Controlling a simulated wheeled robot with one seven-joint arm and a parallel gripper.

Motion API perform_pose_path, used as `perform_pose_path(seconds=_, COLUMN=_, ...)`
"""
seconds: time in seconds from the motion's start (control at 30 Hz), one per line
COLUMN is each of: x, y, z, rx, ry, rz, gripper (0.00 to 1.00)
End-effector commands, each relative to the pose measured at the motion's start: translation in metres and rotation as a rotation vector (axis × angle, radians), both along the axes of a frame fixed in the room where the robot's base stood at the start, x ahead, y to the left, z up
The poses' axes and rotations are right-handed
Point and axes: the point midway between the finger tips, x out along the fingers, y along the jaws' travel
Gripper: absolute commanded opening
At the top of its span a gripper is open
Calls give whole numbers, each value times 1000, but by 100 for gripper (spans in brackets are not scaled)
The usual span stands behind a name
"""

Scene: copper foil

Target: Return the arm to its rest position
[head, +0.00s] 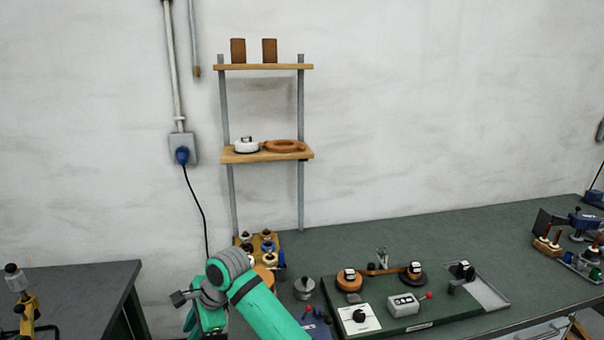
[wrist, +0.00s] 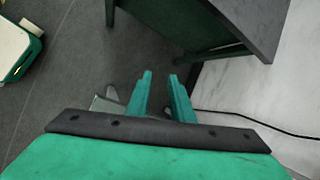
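My green arm shows at the bottom centre of the head view, bent in front of the bench. In the wrist view my gripper (wrist: 160,80) points down toward the dark floor. Its two green fingers stand apart with a gap between them. Nothing shows between the fingers. In the head view the fingers cannot be made out.
A dark green bench (head: 440,228) holds a board with coils (head: 405,298) and several small parts. A wall shelf (head: 265,155) stands behind it. Another table (head: 85,285) is at left. A black cable (wrist: 255,122) runs near the wall. Floor (wrist: 90,60) lies below.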

Motion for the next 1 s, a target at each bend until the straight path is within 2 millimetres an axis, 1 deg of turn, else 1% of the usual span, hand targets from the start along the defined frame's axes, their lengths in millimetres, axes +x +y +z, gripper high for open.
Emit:
perform_pose_path(seconds=0.03, x=-6, y=13, z=-11, rx=55, ry=-18, rz=21, gripper=21)
perform_pose_path(seconds=0.2, x=-16, y=48, z=-31, rx=216, ry=-123, rz=74, gripper=21)
perform_pose_path(seconds=0.4, x=-28, y=74, z=-50, rx=372, ry=-263, rz=89, gripper=21)
perform_pose_path(seconds=0.53, x=-35, y=83, z=-63, rx=448, ry=-361, rz=73, gripper=21)
perform_pose_path(seconds=0.63, x=-43, y=87, z=-72, rx=489, ry=-440, rz=54, gripper=21)
perform_pose_path(seconds=0.77, x=-53, y=85, z=-86, rx=522, ry=-545, rz=18, gripper=21)
perform_pose_path(seconds=0.87, x=-61, y=76, z=-97, rx=524, ry=-626, rz=-21, gripper=21)
perform_pose_path(seconds=1.0, x=-74, y=56, z=-116, rx=498, ry=-736, rz=-77, gripper=21)
